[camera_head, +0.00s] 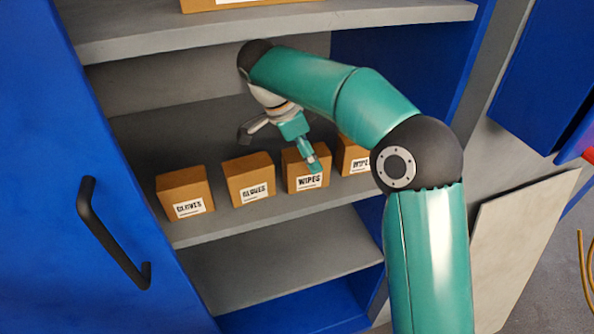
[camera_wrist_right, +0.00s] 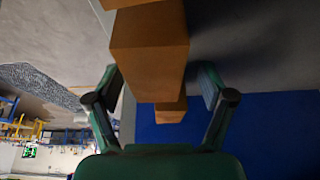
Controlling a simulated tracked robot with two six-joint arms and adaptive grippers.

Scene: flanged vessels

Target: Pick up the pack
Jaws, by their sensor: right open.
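Several brown cardboard packs stand in a row on the middle shelf in the head view. From the left they are a GLOVES pack (camera_head: 185,191), a second GLOVES pack (camera_head: 249,179), a WIPES pack (camera_head: 297,173) and a second WIPES pack (camera_head: 350,155), partly hidden by my arm. My right gripper (camera_head: 280,152) is open over the row, one finger overlapping the first WIPES pack. In the right wrist view, a brown pack (camera_wrist_right: 149,55) shows between the open fingers of this gripper (camera_wrist_right: 160,77); its label is not visible. My left gripper is out of view.
The blue cabinet's left door (camera_head: 95,150) stands open, with a black handle (camera_head: 105,235). An upper shelf (camera_head: 380,14) carries part of another box (camera_head: 230,3). The lower shelf (camera_head: 270,270) looks empty. A pale panel (camera_head: 520,250) stands at the right.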

